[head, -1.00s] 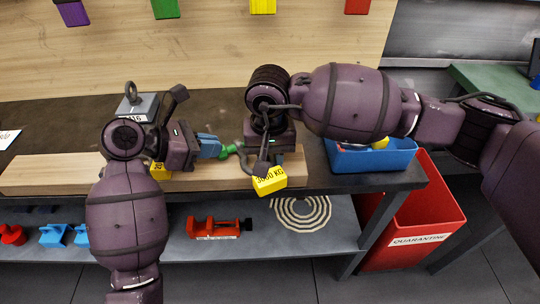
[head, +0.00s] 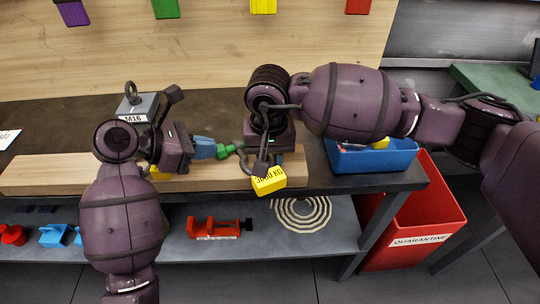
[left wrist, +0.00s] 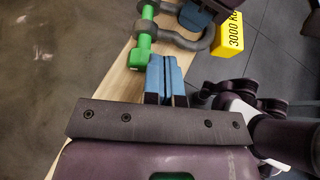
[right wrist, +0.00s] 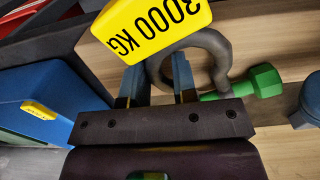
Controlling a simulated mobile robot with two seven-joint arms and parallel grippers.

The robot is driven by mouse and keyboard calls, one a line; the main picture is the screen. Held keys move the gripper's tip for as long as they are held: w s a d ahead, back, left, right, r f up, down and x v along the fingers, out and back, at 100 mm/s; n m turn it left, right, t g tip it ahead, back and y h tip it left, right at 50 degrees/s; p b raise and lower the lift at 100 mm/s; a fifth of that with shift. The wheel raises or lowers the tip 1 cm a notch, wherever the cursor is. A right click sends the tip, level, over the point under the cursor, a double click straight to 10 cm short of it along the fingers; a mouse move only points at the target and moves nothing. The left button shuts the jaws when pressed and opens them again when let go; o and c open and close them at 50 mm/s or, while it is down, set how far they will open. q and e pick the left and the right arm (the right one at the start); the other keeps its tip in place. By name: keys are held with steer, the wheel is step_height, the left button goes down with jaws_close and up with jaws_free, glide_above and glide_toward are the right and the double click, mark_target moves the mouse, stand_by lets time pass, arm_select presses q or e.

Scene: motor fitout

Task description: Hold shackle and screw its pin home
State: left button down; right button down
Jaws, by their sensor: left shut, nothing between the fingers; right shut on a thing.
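The grey shackle (left wrist: 192,38) with a yellow 3000 KG tag (head: 268,180) hangs in my right gripper (right wrist: 157,80), which is shut on it. The bow shows between the fingers in the right wrist view (right wrist: 212,50). The green pin (left wrist: 140,54) has a hexagonal head and passes through a shackle ear; it also shows in the head view (head: 226,150) and right wrist view (right wrist: 264,81). How deep its thread sits is hidden. My left gripper (head: 214,150) is shut and empty, its blue fingertips (left wrist: 166,62) just short of the pin head, apparently apart from it.
A wooden beam (head: 60,174) lies along the bench front under both grippers. A grey M16 block with an eye (head: 140,105) stands behind my left gripper. A blue bin (head: 372,158) is at the right, above a red quarantine bin (head: 425,220). A red clamp (head: 215,228) lies on the lower shelf.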

arm_select(q)
steer(key=shift+s+a, duration=0.3)
steer(key=shift+a, duration=0.45)
steer(key=shift+s+a, duration=0.35)
steer(key=shift+a, duration=0.45)
steer(key=shift+s+a, duration=0.3)
steer(key=shift+a, duration=0.45)
steer(key=shift+w+a+f, duration=0.1)
steer(key=shift+w+a, duration=0.35)
steer(key=shift+w, duration=0.2)
steer(key=shift+w+a+f, duration=0.1)
steer(key=shift+w+a, duration=0.35)
steer(key=shift+w, duration=0.15)
steer(key=shift+w+d, duration=0.45)
steer(key=shift+d, duration=0.6)
steer(key=shift+w+d, duration=0.45)
steer(key=shift+d, duration=0.6)
steer(key=shift+w+d, duration=0.45)
steer(key=shift+d, duration=0.6)
steer(key=shift+s+d+f, duration=0.1)
steer(key=shift+s+f, duration=0.05)
steer(key=shift+s+d, duration=0.25)
steer(key=shift+s, duration=0.15)
steer(key=shift+s+d, duration=0.1)
steer(key=shift+s, duration=0.2)
steer(key=shift+s+d, duration=0.2)
steer(key=shift+s, duration=0.35)
